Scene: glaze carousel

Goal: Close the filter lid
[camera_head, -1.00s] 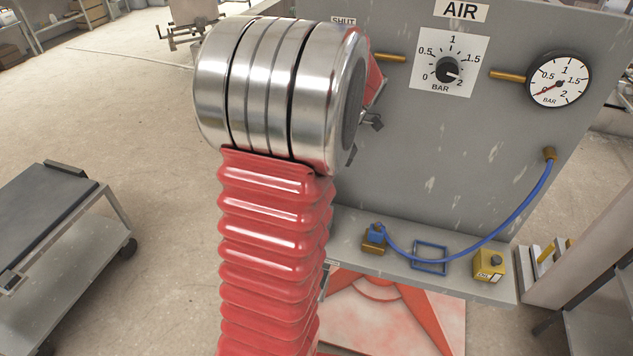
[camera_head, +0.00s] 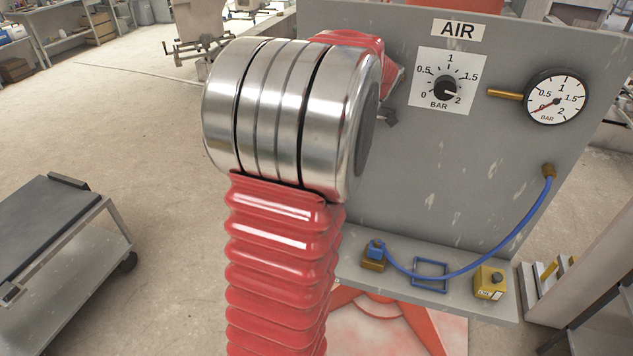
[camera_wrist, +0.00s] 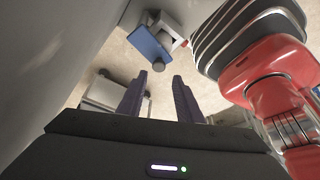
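I cannot make out a filter lid for certain in either view. The wrist view shows a blue flat panel (camera_wrist: 152,47) against a pale box-like body, with a grey round part (camera_wrist: 158,65) at its lower edge; I cannot tell whether this is the lid. My gripper (camera_wrist: 159,76) has its two dark fingers apart with nothing seen between them. The fingers point towards the blue panel and appear short of it. In the head view my own red and steel arm covers most of the gripper, and only a small dark part shows beside the panel board.
A grey board (camera_head: 470,130) carries an AIR sign (camera_head: 457,30), a pressure knob (camera_head: 445,88) and a gauge (camera_head: 556,97). Its ledge holds a blue hose (camera_head: 510,243), a blue wire frame (camera_head: 430,275) and a yellow box (camera_head: 490,282). A cart (camera_head: 70,235) stands left; floor between is clear.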

